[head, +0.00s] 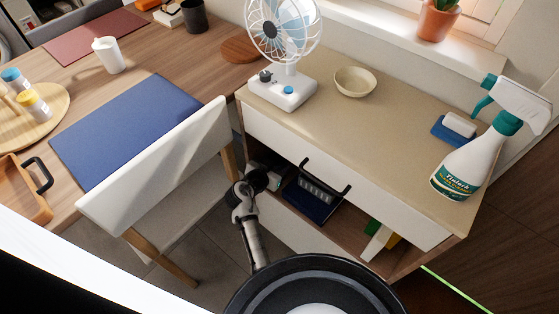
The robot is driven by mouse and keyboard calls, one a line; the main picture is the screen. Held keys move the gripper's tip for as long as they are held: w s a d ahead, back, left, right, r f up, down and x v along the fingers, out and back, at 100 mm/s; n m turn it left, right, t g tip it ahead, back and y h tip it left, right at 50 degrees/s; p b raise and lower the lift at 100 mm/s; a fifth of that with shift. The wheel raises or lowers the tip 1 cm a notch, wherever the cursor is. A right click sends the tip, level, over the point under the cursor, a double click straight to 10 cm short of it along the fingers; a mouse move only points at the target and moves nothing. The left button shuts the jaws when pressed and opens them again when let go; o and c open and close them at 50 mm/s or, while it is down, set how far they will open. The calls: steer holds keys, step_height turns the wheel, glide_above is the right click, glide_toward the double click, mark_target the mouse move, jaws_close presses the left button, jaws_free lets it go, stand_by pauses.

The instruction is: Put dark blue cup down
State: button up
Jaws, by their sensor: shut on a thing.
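My arm rises from the lower middle of the head view, and my gripper (268,179) is small and dark in front of the open shelf under the beige-topped cabinet. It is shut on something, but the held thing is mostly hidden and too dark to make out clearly. I cannot see a plainly dark blue cup anywhere. A dark, nearly black cup (194,16) stands upright at the back of the wooden table, far from my gripper.
The cabinet top (370,125) holds a fan (284,50), a bowl (355,82), a sponge (458,127) and a spray bottle (475,155), with free room between. A white chair (160,170) stands left of my arm. The table has a blue mat (125,125) and a white cup (108,55).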

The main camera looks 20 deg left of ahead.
steer(key=o, duration=0.9)
steer(key=shift+f, duration=0.1)
steer(key=shift+r, duration=0.2)
steer(key=v, duration=1.2)
